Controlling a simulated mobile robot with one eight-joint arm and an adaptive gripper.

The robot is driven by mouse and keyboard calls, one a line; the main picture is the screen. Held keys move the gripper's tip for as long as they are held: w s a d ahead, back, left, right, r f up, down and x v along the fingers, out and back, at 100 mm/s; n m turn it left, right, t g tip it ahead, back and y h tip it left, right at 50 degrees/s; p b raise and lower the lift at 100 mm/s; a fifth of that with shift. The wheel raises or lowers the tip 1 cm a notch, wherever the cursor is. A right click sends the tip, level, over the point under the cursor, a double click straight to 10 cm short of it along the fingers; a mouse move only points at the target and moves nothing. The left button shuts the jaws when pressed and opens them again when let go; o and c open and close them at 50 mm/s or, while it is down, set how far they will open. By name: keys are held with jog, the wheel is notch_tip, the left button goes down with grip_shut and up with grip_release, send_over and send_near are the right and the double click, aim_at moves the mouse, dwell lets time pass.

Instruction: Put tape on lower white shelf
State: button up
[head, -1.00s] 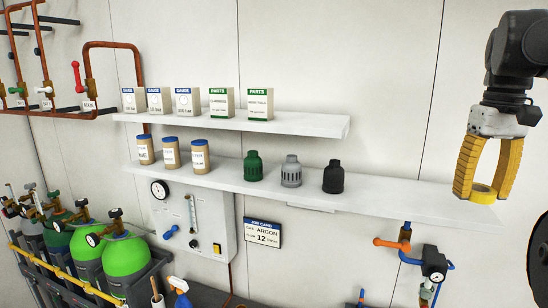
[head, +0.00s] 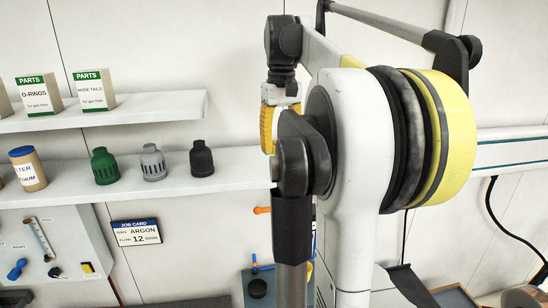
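The lower white shelf (head: 230,168) runs across the wall, and its right part is hidden behind my arm. My gripper (head: 268,138) points down at this shelf. The tape is not visible now, as my arm covers the space between and below the fingers. I cannot tell from the current view whether the gripper is open or shut.
A green (head: 105,166), a grey (head: 153,162) and a black cup (head: 201,159) stand on the lower shelf, left of my gripper. A brown jar (head: 28,169) is further left. The upper shelf (head: 160,108) holds parts boxes (head: 94,90). A job card (head: 136,232) hangs below.

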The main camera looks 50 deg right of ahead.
aim_at(278, 167)
jog(key=shift+w+f, duration=0.25)
jog(key=shift+w, duration=0.15)
jog(key=shift+w+f, duration=0.1)
jog(key=shift+f, duration=0.2)
jog(key=shift+f+p, duration=0.3)
jog(key=shift+f, duration=1.45)
jog(key=shift+f, duration=0.1)
jog(key=o, duration=1)
